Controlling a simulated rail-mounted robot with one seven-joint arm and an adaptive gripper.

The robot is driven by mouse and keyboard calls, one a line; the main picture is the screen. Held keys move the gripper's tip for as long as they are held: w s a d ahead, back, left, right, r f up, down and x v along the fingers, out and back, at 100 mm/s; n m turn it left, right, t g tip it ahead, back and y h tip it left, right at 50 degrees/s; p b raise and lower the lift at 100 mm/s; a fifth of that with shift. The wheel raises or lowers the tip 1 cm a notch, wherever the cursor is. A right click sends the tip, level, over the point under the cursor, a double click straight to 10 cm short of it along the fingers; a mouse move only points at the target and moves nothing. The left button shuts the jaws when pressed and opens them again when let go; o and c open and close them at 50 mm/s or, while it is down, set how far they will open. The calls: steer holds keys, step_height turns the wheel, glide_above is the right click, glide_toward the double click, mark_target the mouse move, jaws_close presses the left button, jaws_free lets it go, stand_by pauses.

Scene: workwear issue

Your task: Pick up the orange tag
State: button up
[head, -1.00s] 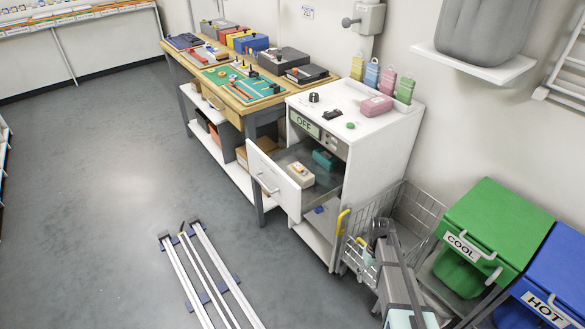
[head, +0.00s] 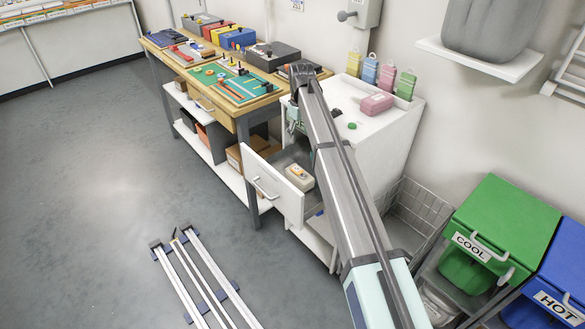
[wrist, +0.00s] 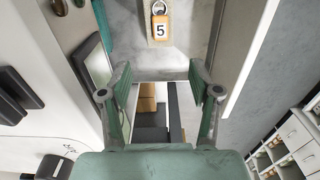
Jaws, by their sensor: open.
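The orange tag (head: 297,172) lies on a beige block (head: 300,182) in the open drawer (head: 273,187) of the white cabinet. In the wrist view the tag (wrist: 160,23) shows a white face with a black 5 and a metal ring, near the top centre. My gripper (wrist: 160,80) is open and empty, its two fingers apart below the tag in that picture. In the head view my gripper (head: 295,120) is above the drawer's back part, partly hidden by my arm. The tag is outside the fingers.
A workbench (head: 240,108) with tools stands to the left. A wire basket (head: 420,210), green bin (head: 500,225) and blue bin (head: 560,265) stand right. Drawer walls surround the tag.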

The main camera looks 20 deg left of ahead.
steer(key=p, duration=0.2)
glide_above(298, 170)
step_height(298, 170, down, 11)
steer(key=shift+d+r, duration=0.1)
steer(key=shift+f+p, duration=0.6)
steer(key=shift+f, duration=2.35)
steer(key=c, duration=1)
